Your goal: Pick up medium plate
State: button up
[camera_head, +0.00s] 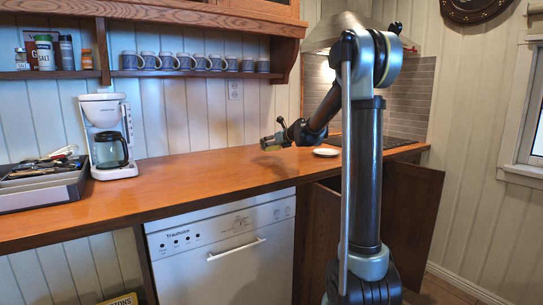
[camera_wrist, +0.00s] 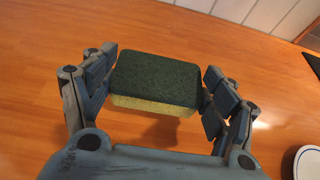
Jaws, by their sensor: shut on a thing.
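A small white plate (camera_head: 326,152) lies on the wooden counter, to the right of my gripper in the head view. Part of it shows at the lower right edge of the wrist view (camera_wrist: 309,163), with a dark ring near its rim. My gripper (camera_wrist: 160,82) is shut on a sponge (camera_wrist: 155,75) with a dark green top and a yellow lower side. The fingers press on its two short ends. In the head view my gripper (camera_head: 276,141) holds the sponge above the counter, apart from the plate.
The wooden counter (camera_head: 200,183) is clear between the coffee maker (camera_head: 107,138) and my gripper. A grey utensil tray (camera_head: 42,190) stands at the far left. A shelf with several mugs (camera_head: 190,62) hangs above. A stove (camera_head: 380,142) is behind my arm.

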jog(key=shift+a+f, duration=0.1)
jog(key=shift+f, duration=2.1)
jog(key=o, duration=0.7)
